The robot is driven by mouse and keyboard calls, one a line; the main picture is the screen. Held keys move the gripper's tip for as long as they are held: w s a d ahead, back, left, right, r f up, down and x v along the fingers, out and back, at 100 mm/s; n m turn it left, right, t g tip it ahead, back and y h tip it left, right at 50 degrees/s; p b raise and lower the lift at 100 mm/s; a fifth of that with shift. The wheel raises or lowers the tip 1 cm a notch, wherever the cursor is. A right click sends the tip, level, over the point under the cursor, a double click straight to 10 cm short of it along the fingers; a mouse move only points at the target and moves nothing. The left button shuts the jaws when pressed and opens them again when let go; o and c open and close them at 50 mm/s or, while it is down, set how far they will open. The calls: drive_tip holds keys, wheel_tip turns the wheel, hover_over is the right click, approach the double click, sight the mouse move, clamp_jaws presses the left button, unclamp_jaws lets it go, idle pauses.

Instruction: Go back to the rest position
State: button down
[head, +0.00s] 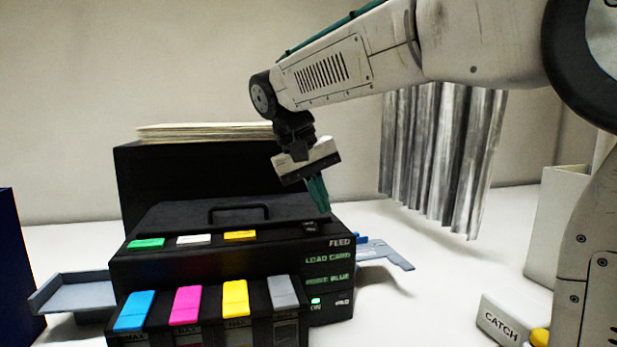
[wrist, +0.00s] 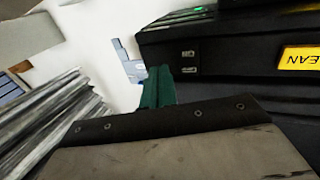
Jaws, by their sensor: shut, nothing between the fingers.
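My gripper (head: 322,205) has green fingers that point down, just above the right side of the black printer (head: 135,267) in the head view. Its fingers are together with nothing between them. In the wrist view my gripper (wrist: 158,75) shows its green fingertips close to the side of the black printer (wrist: 215,45). I cannot tell whether they touch the printer. My arm reaches in from the upper right.
Several coloured cartridges, one of them yellow (head: 235,298), sit at the printer's front. A grey tray (head: 75,296) juts out left. Grey curtain-like strips (head: 440,150) hang behind right. A CATCH box (head: 500,322) stands front right. White table lies clear between.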

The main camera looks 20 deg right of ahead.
drive_tip(key=shift+v, duration=2.3)
drive_tip(key=s+d+f+t+y, duration=0.1)
drive_tip(key=s+d+f+y, duration=0.1)
drive_tip(key=s+f, duration=0.7)
drive_tip(key=s+d+f+n+y, duration=0.1)
drive_tip(key=s+d+f+y, duration=0.1)
drive_tip(key=s+f, duration=0.8)
drive_tip(key=s, duration=0.7)
drive_tip(key=shift+f+t, duration=0.25)
drive_tip(key=shift+t, duration=0.15)
drive_tip(key=shift+a, duration=0.15)
